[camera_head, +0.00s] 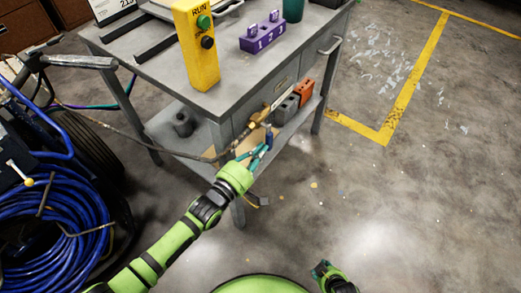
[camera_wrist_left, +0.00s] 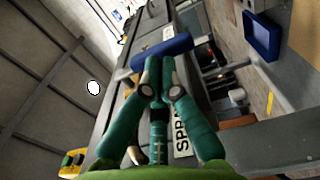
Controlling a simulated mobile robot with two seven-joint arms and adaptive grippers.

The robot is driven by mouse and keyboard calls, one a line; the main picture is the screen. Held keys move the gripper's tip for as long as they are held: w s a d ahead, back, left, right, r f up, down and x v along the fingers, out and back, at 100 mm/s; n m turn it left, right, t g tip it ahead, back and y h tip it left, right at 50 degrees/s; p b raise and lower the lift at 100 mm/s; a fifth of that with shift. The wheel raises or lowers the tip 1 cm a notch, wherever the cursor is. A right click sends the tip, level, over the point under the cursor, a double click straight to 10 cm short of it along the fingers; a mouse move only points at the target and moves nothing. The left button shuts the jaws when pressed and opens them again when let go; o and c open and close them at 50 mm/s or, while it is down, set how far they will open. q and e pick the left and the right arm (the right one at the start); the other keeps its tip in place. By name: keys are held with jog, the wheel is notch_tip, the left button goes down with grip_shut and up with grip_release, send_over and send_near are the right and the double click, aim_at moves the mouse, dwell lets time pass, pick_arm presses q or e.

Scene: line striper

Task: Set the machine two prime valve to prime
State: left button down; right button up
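A small blue valve handle (camera_head: 269,138) is on the front of the grey workbench, by hose fittings. In the left wrist view it is a blue bar (camera_wrist_left: 178,47) lying crosswise just beyond my fingertips. My left gripper (camera_head: 265,149) reaches the handle from the front; its teal fingers (camera_wrist_left: 158,62) are together, with the tips at the bar. Whether they touch it is not clear.
A yellow RUN box (camera_head: 199,62) and a purple numbered block (camera_head: 262,38) stand on the workbench (camera_head: 240,85). Grey (camera_head: 286,108) and orange (camera_head: 304,91) blocks sit on its lower shelf. A hose (camera_head: 130,130) runs from the left, near coiled blue hose (camera_head: 50,220). Floor at right is clear.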

jog(key=shift+s, duration=0.45)
